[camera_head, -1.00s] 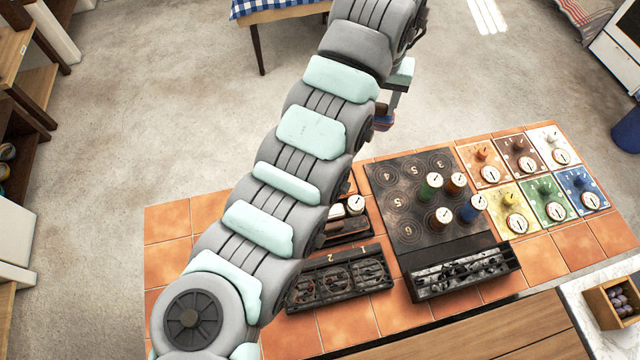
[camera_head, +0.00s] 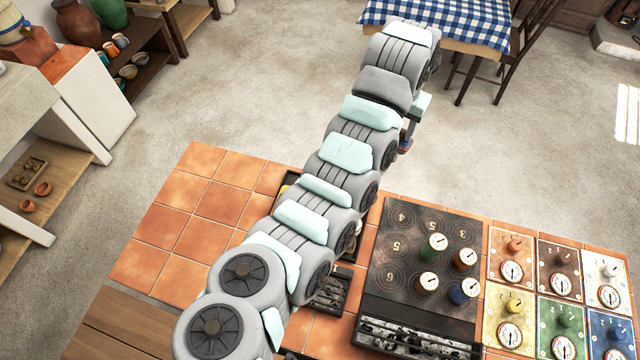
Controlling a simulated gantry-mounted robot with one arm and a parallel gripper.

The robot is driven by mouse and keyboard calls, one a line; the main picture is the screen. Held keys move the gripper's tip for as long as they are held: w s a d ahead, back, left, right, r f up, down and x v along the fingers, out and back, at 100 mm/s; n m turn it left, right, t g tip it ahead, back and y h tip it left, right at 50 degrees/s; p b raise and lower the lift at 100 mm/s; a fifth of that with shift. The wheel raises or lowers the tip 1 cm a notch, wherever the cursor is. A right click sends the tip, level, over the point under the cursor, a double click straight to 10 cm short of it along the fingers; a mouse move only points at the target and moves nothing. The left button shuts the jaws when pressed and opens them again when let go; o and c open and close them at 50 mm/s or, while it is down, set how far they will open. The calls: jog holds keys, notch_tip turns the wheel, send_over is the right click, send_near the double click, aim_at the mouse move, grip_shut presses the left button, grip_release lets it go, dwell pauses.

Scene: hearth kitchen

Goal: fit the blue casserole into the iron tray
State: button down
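A small blue pot with a pale dial-like lid (camera_head: 461,291), which looks like the blue casserole, stands on a dark hob plate (camera_head: 385,285) with numbered rings. Part of a dark iron tray-like piece (camera_head: 334,289) shows left of the plate; my arm covers the rest. I cannot tell for sure which dark piece is the iron tray. My gripper (camera_head: 405,140) is beyond the far edge of the tiled top, left of and away from the blue pot. It is mostly hidden by my arm. A small reddish-brown bit shows at its tip; I cannot tell what it is.
A green pot (camera_head: 437,244) and two brown pots (camera_head: 464,260) share the plate. Coloured dial panels (camera_head: 511,263) lie to the right. Bare orange tiles (camera_head: 190,225) lie at the left. A checked-cloth table (camera_head: 450,22) and chair stand at the back, with open floor between.

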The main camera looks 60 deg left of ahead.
jog(key=s+a+f+n, duration=0.2)
jog(key=s+a+f, duration=0.1)
jog(key=s+a, duration=0.55)
jog(key=s+a+f+n, duration=0.1)
jog(key=s+a+f, duration=0.2)
jog(key=s+a, duration=0.5)
jog(key=shift+s+d+f+b, duration=0.1)
jog(key=shift+s+f+b, duration=0.25)
jog(key=shift+f, duration=3.1)
jog(key=shift+s+a+f+b, duration=0.1)
jog(key=shift+s+f+b, duration=0.2)
jog(key=shift+f, duration=3.1)
jog(key=shift+s+d+f+b, duration=0.1)
jog(key=shift+s+f+b, duration=0.25)
jog(key=shift+f, duration=3.1)
jog(key=shift+f, duration=0.15)
jog(key=shift+c, duration=2.3)
grip_release()
